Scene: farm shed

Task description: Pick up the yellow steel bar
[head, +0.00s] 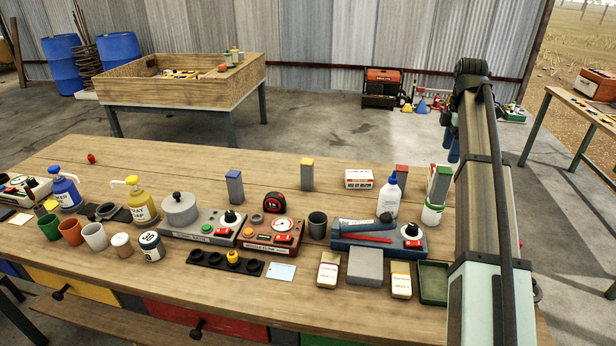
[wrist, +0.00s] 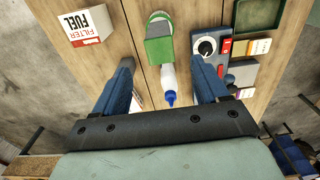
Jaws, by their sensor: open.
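The yellow steel bar (head: 307,175) is a grey upright block with a yellow top, standing on the wooden bench near the middle of the head view. I do not see it in the wrist view. My gripper (wrist: 162,64) shows two blue fingers spread apart, open and with nothing held. In the head view my gripper's blue fingers (head: 452,137) are partly hidden by my arm, high at the right and well apart from the yellow bar. Similar bars have a blue top (head: 234,187), a red top (head: 401,176) and a green top (head: 440,183).
The green-topped bar (wrist: 159,43) and a white bottle with a blue nozzle (wrist: 169,82) show between my fingers in the wrist view. A red tape measure (head: 274,203) and a white box (head: 359,179) stand near the yellow bar. Bench behind it is clear.

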